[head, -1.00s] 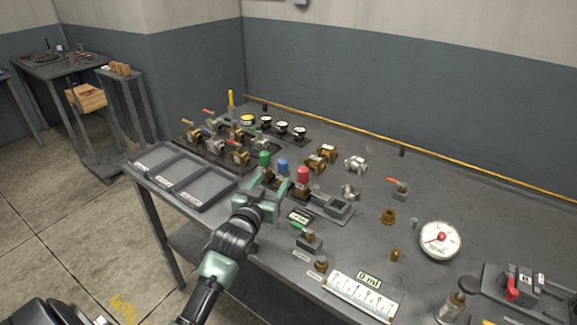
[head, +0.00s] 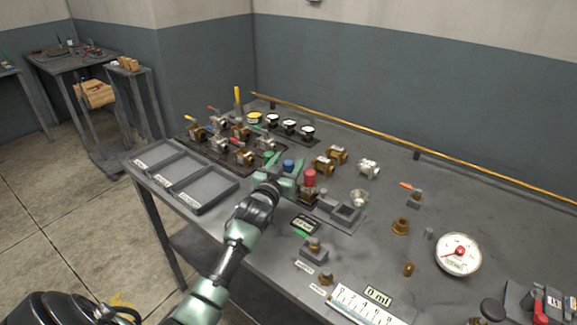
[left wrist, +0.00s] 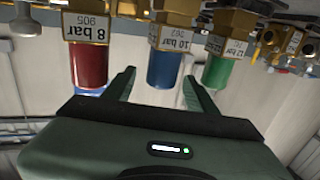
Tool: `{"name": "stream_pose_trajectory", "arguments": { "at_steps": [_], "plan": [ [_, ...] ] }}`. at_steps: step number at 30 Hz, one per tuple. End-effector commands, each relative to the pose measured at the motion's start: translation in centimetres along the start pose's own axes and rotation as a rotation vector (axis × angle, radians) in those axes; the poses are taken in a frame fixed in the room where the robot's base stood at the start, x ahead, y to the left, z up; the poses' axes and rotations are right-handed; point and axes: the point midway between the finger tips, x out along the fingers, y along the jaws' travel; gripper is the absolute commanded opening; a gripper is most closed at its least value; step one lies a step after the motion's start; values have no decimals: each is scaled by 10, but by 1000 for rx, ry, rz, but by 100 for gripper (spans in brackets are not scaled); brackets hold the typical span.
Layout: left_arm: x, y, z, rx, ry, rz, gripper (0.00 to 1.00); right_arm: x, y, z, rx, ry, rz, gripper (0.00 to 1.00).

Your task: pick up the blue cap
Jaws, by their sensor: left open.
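The blue cap (head: 289,166) sits on a brass fitting in a row on the table, between a green cap and a red cap (head: 310,178). My left gripper (head: 285,174) is open, its fingers close to the blue cap. In the left wrist view, which looks upside down, the blue cap (left wrist: 163,70) shows between the two open fingers (left wrist: 158,92), under a fitting labelled 10 bar. The red cap (left wrist: 88,65) and the green cap (left wrist: 219,72) flank it there. I cannot tell whether the fingers touch the blue cap. My right gripper is not in view.
An empty grey compartment tray (head: 205,190) lies at the table's left edge. Behind the row stand a valve rack, black gauges and brass fittings (head: 323,165). A dial gauge (head: 459,254) and a scale plate (head: 362,306) lie to the right.

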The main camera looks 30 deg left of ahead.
Motion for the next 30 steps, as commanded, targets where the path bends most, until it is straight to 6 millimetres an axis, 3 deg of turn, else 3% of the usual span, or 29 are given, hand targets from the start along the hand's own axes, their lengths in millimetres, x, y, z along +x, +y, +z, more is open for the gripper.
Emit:
{"name": "stream_pose_trajectory", "arguments": {
  "at_steps": [8,14,23,30],
  "plan": [
    [3,0,0,1,0,0,55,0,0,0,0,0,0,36],
    [2,0,0,1,0,0,0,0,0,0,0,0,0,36],
    [2,0,-1,1,1,0,0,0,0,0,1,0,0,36],
    [3,0,-22,2,5,0,0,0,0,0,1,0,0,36]
  ]
}}
